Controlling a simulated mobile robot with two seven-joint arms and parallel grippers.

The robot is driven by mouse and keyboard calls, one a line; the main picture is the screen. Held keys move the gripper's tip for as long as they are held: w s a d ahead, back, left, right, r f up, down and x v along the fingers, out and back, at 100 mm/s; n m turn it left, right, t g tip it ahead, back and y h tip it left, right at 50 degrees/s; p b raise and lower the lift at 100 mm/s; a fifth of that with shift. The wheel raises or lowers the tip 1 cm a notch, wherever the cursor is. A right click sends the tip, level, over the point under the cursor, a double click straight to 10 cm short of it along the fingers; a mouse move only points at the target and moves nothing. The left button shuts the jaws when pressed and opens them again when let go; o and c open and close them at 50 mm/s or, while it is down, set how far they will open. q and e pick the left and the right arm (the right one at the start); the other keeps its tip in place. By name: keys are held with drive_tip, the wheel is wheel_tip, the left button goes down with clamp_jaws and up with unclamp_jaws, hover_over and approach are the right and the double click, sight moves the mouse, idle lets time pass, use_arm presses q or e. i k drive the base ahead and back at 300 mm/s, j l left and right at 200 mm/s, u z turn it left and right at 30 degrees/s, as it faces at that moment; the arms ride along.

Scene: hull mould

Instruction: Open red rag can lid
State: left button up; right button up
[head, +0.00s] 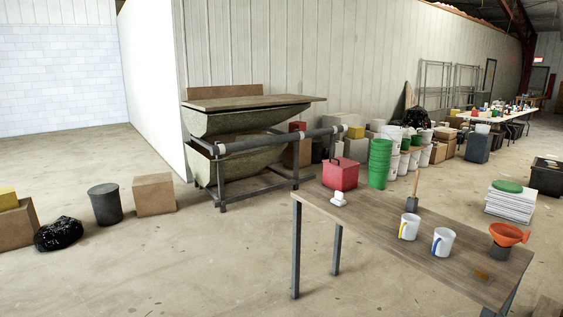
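A smaller red object (297,127) shows behind the hull mould's right side, mostly hidden. I cannot tell for certain which of the two is the red rag can. Neither of my grippers is in view.
The wooden table (385,219) in front holds mugs, a brush and an orange funnel (508,234). The hull mould (243,154) stands on a metal frame.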

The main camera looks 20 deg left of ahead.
sight(343, 163)
drive_tip(key=u, duration=0.4)
drive_tip(key=i+j+u, duration=0.1)
drive_tip(key=i+u, duration=0.35)
drive_tip(key=i, duration=0.35)
drive_tip(key=i+l+u, duration=0.15)
drive_tip(key=i+u, duration=0.3)
drive_tip(key=i, duration=0.35)
drive_tip(key=i+u, duration=0.3)
drive_tip(key=i, duration=0.35)
drive_tip(key=i+u, duration=0.35)
drive_tip(key=i, duration=0.25)
drive_tip(key=i+z, duration=0.15)
drive_tip(key=i, duration=0.55)
drive_tip(key=i+j+z, duration=0.1)
drive_tip(key=i, duration=0.6)
drive_tip(key=i+z, duration=0.7)
drive_tip(key=i+j+z, duration=0.1)
drive_tip(key=i+z, duration=0.45)
drive_tip(key=z, duration=0.25)
drive_tip(key=i+z, duration=0.15)
drive_tip(key=z, duration=0.3)
drive_tip(key=i+j+z, duration=0.15)
drive_tip(key=z, duration=0.3)
drive_tip(key=i+j+z, duration=0.1)
drive_tip(key=z, duration=0.35)
drive_tip(key=i+j+z, duration=0.15)
drive_tip(key=z, duration=0.3)
drive_tip(key=i+j+z, duration=0.15)
drive_tip(key=z, duration=0.25)
